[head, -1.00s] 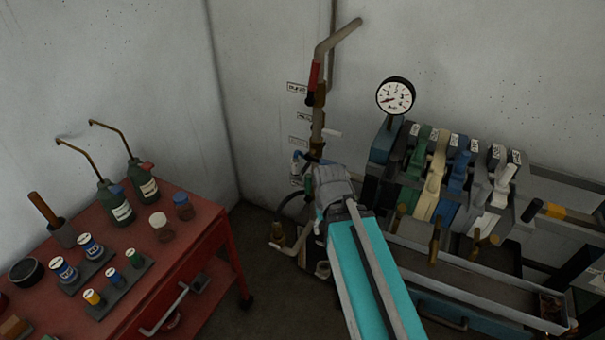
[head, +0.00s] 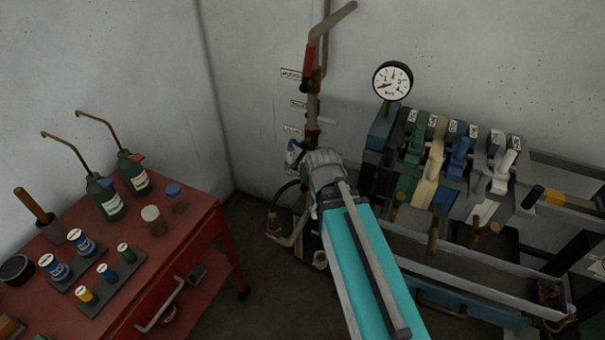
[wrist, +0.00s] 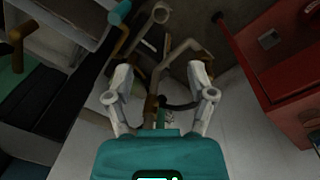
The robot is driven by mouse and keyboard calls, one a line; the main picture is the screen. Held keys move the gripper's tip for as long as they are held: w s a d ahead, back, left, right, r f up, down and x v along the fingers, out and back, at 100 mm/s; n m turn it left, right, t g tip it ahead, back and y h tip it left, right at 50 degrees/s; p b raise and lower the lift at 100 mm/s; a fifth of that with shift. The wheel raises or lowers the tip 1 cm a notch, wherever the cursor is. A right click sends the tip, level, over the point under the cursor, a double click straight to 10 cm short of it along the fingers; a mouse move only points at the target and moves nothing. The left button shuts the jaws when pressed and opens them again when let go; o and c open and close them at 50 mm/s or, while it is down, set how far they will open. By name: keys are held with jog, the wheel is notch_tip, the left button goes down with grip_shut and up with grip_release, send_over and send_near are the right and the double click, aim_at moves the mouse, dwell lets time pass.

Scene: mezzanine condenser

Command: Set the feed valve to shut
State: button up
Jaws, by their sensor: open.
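A vertical pipe (head: 313,105) with several valves and small wall labels stands near the room corner in the head view. A red lever (head: 308,68) points along the pipe near its top. A blue-handled fitting (head: 291,152) sits lower, just left of my wrist. The label text is too small to read, so I cannot tell which is the feed valve. My gripper (wrist: 160,72) is open and empty in the wrist view, fingers apart. Brown pipework (wrist: 155,100) shows between and beyond them; contact is unclear. In the head view my arm hides the fingers and lower pipework.
A red cart (head: 150,260) with bottles and small cans stands left. A round gauge (head: 392,82) and a bank of coloured levers (head: 430,175) stand right, above a long metal trough (head: 480,275). Bare floor shows between cart and pipework.

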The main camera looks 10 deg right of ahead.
jog(key=w+f+n+h+b, duration=0.4)
jog(key=w+f+n+b, duration=0.2)
jog(key=w+f+b, duration=0.15)
jog(key=n+t+h+b, duration=0.6)
jog(key=n+h+b, duration=0.75)
jog(key=b, duration=0.65)
send_near(304, 170)
jog(key=a+n+y, duration=0.1)
jog(key=a+y, duration=0.1)
jog(key=a, duration=0.1)
jog(key=shift+s+a+f+n+h, duration=0.1)
jog(key=shift+a+f+n+h, duration=0.05)
jog(key=shift+a+n+h, duration=0.1)
jog(key=shift+d, duration=0.15)
jog(key=x, duration=1.3)
jog(key=shift+w+d, duration=0.2)
jog(key=shift+d, duration=0.1)
jog(key=shift+c, duration=0.2)
